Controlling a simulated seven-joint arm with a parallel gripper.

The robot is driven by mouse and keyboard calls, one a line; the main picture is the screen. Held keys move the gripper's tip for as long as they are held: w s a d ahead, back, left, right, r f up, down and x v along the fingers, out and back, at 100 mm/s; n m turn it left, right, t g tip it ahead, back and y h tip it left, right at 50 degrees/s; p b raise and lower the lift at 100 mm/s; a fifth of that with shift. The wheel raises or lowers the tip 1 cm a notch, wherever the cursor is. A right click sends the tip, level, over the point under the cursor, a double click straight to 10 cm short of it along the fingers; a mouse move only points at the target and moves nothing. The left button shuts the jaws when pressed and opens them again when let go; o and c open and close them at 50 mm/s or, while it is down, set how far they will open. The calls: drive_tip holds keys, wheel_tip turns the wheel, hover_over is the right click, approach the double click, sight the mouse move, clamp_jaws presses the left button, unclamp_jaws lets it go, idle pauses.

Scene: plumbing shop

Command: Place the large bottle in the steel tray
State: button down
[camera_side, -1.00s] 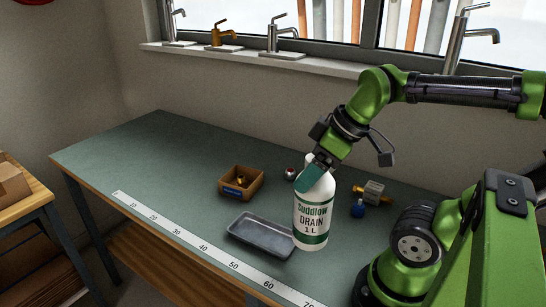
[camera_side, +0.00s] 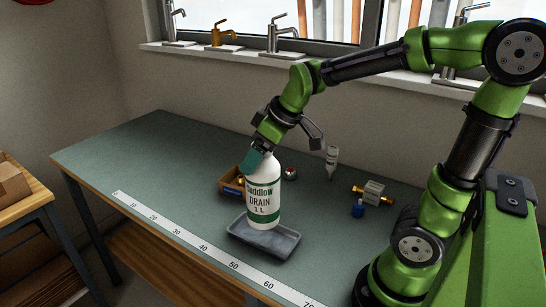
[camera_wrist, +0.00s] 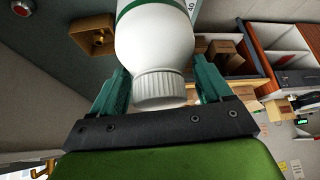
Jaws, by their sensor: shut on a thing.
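The large bottle (camera_side: 263,197) is white with green bands and reads "DRAIN 1 L". It is upright, over the grey steel tray (camera_side: 285,246), with its base at the tray's inside; I cannot tell whether it touches the tray floor. My gripper (camera_side: 257,158) is shut on the bottle near its top. In the wrist view, the bottle (camera_wrist: 155,40) sits between the two teal fingers of my gripper (camera_wrist: 160,88), its ribbed white cap towards the palm.
A wooden box (camera_side: 229,183) with small brass parts stands just behind the bottle. The bench's left part is clear.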

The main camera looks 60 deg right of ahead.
drive_tip(key=shift+w+f, duration=0.1)
drive_tip(key=shift+f, duration=2.15)
unclamp_jaws()
drive_tip(key=shift+f, duration=0.1)
drive_tip(key=shift+r, duration=0.2)
drive_tip(key=v, duration=1.2)
drive_tip(key=s+a+f+m+t, duration=0.1)
drive_tip(key=s+a+f+m, duration=0.3)
drive_tip(key=s+a+m, duration=0.1)
drive_tip(key=shift+s+a+m+y, duration=0.3)
drive_tip(key=shift+s+a+m, duration=0.05)
drive_tip(key=shift+a+m, duration=0.45)
